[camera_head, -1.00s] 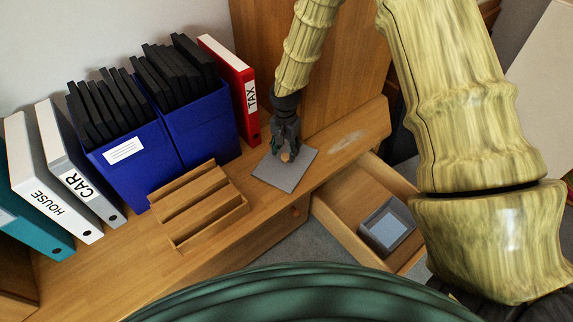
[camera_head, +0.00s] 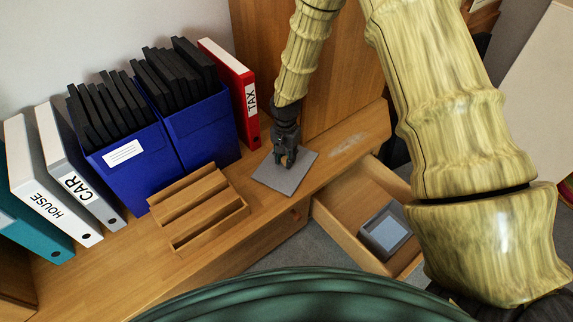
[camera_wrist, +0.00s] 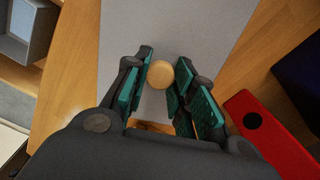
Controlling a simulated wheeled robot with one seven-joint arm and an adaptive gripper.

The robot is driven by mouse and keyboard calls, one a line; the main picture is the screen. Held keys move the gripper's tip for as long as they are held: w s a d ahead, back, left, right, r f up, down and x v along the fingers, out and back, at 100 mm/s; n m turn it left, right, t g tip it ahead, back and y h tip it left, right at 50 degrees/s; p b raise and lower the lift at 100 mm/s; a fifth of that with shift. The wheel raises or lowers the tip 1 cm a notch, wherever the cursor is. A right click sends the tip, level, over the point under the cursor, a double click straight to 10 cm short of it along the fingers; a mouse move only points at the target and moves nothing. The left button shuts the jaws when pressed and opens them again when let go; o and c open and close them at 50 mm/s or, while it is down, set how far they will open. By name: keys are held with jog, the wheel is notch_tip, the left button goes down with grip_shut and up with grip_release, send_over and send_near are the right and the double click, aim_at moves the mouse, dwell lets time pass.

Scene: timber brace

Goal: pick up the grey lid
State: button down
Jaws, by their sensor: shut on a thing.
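The grey lid (camera_head: 292,179) is a flat square plate on the wooden desk, right of the blue boxes. I cannot tell if it touches the desk or is slightly raised. Its round wooden knob (camera_wrist: 160,75) shows between my fingers in the wrist view, with the grey plate (camera_wrist: 170,25) behind it. My gripper (camera_head: 286,161) points down over the middle of the lid and is shut on the knob. The fingers mostly hide the knob in the head view.
An open drawer (camera_head: 345,222) at the right holds a grey open box (camera_head: 386,231). A wooden rack (camera_head: 199,208) stands left of the lid. A red TAX binder (camera_head: 240,95) and blue file boxes (camera_head: 200,135) stand behind it. The desk right of the lid is clear.

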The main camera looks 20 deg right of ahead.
jog(key=shift+r+p, duration=1.35)
jog(key=shift+r, duration=0.3)
notch_tip(320, 180, up, 8)
jog(key=p, duration=0.6)
jog(key=shift+p, duration=0.35)
dwell(0.4)
jog(key=shift+f, duration=0.15)
dwell(0.4)
